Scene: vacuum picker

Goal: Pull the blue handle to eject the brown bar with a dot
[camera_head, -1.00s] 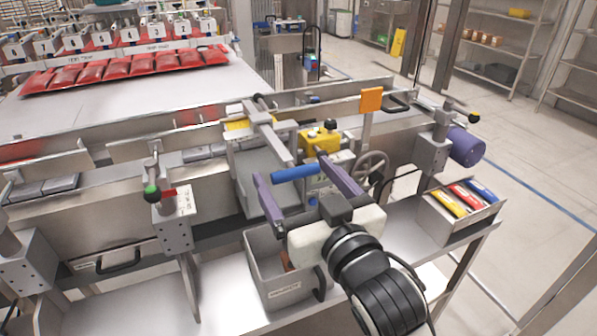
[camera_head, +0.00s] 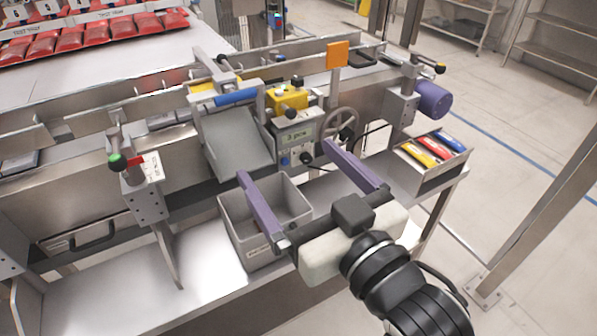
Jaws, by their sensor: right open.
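The blue handle (camera_head: 236,97) is a horizontal bar on a metal arm, above the top of a grey sloping chute (camera_head: 238,140) and left of a yellow block. My right gripper (camera_head: 285,162) is open and empty, its two purple fingers spread wide in front of the machine. It is clear of the handle, toward the near right. A grey bin (camera_head: 236,226) stands below the chute, partly behind the left finger. I cannot make out a brown bar with a dot; part of the bin's inside is hidden. My left gripper is out of view.
A display box (camera_head: 296,137) reading "3 pcs" and a handwheel (camera_head: 341,123) sit right of the chute. A tray (camera_head: 428,178) of coloured packs stands at right. A green-knobbed clamp post (camera_head: 142,190) stands at left. The shelf left of the bin has free room.

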